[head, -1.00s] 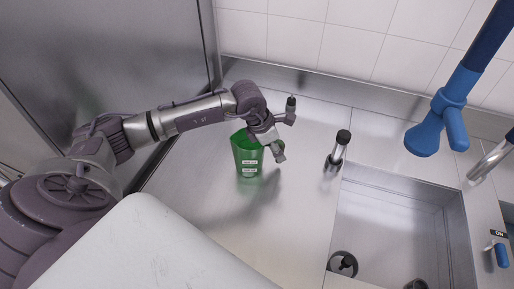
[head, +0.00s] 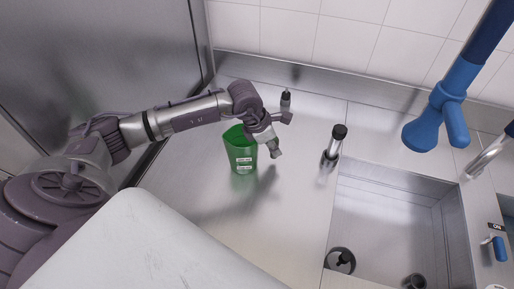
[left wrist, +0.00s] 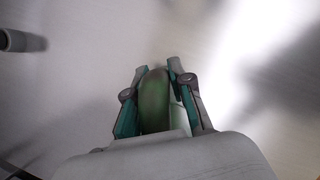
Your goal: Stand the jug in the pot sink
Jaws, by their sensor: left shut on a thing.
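The green jug (head: 240,154) is upright in the head view, at or just above the steel counter left of the sink; I cannot tell if it touches. It has white labels on its front. My left gripper (head: 272,147) is at the jug's right side. In the left wrist view, my left gripper (left wrist: 157,88) is shut on a green part of the jug (left wrist: 155,105). The pot sink (head: 392,222) is the steel basin at right, with no jug in it. My right gripper is not in view.
A black-topped steel fitting (head: 334,146) stands between the jug and the sink. A small dark fitting (head: 286,98) stands behind the gripper. A blue spray head (head: 436,122) hangs above the sink's far side. Dark round fittings (head: 341,260) lie in the basin. The counter (head: 220,218) in front is clear.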

